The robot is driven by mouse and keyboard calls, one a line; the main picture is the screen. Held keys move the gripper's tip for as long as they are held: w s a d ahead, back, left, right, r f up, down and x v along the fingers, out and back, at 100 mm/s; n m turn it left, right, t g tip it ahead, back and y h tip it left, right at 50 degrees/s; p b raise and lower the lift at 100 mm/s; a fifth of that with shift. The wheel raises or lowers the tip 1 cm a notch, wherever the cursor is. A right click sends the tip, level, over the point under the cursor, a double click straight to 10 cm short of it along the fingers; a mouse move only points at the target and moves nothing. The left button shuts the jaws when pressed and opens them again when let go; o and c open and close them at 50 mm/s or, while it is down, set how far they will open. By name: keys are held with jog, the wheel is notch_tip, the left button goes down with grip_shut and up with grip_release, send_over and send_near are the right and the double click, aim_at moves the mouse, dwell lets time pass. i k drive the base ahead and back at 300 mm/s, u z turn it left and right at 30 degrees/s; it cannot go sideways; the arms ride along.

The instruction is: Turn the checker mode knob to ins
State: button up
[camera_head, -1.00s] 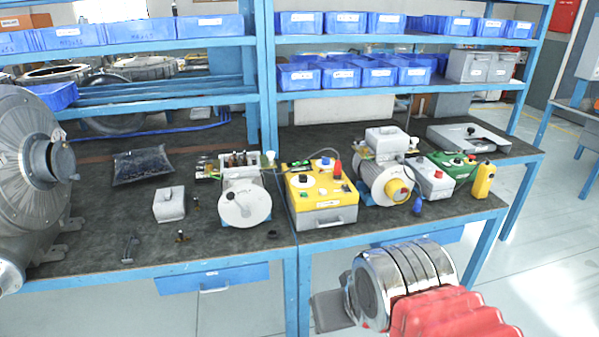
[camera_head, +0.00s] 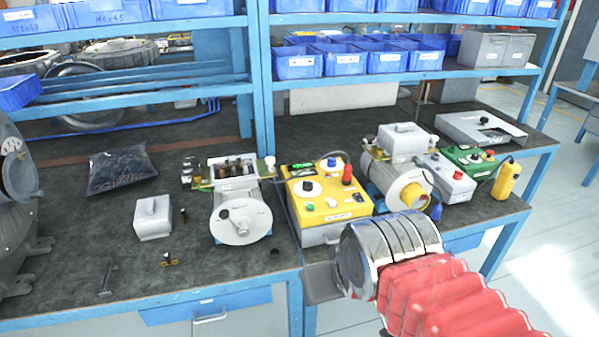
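The checker appears to be the yellow-topped box (camera_head: 328,208) on the bench, right of the blue upright. A black knob on a white dial (camera_head: 307,188) sits at its upper left, and a blue knob on a white dial (camera_head: 332,163) at its back. I cannot read the dial markings or tell where either knob points. A red probe (camera_head: 347,174) and a green one (camera_head: 303,167) are at its back. My gripper (camera_head: 322,283) shows as a flat dark end beyond the chrome wrist, in front of and below the box, apart from the knobs. Its fingers cannot be made out.
An open motor (camera_head: 238,218) stands left of the box, and another motor with a yellow hub (camera_head: 402,188) close on its right. A grey box with a red button (camera_head: 449,182) and a yellow pendant (camera_head: 507,181) are farther right. A shelf (camera_head: 400,78) crosses behind.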

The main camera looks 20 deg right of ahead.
aim_at(307, 185)
jog(key=i, duration=0.9)
jog(key=z, duration=0.05)
